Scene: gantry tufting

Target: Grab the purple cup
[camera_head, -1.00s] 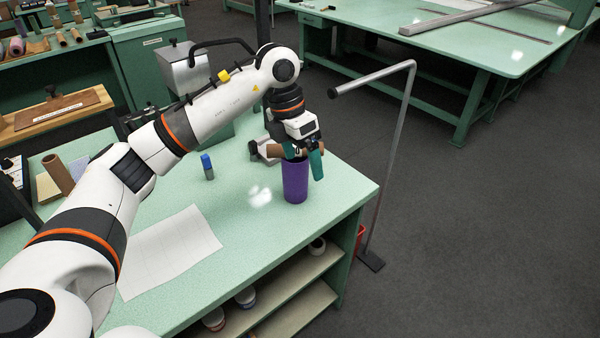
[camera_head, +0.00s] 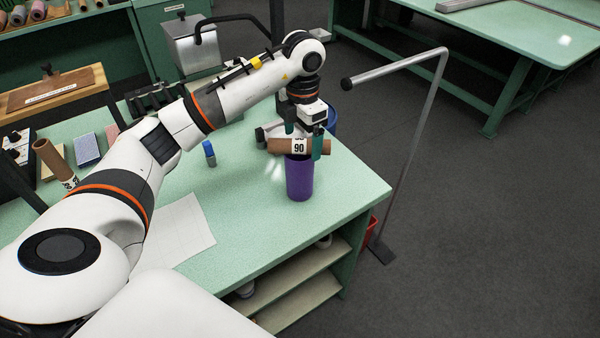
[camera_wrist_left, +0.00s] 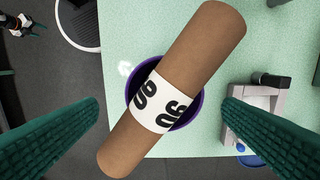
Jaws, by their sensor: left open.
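The purple cup (camera_head: 300,181) stands upright on the green table, near its right end. A brown cardboard tube (camera_head: 281,146) with a white label reading 90 lies across above its mouth; I cannot tell whether it rests on the rim. My left gripper (camera_head: 304,148) is directly above the cup, pointing down. In the left wrist view its two green fingers (camera_wrist_left: 162,103) are wide apart. The tube (camera_wrist_left: 205,45) lies slantwise between them, clear of both, and hides much of the cup (camera_wrist_left: 198,112). A small dark-and-white part at that view's top left may be my right gripper.
A grey device (camera_wrist_left: 262,100) stands beside the cup on the table (camera_head: 345,185). A blue-capped bottle (camera_head: 209,153) and a paper sheet (camera_head: 185,232) are to the left. A bent metal pole (camera_head: 412,150) rises just past the table's right edge. A blue container (camera_head: 332,118) shows behind the gripper.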

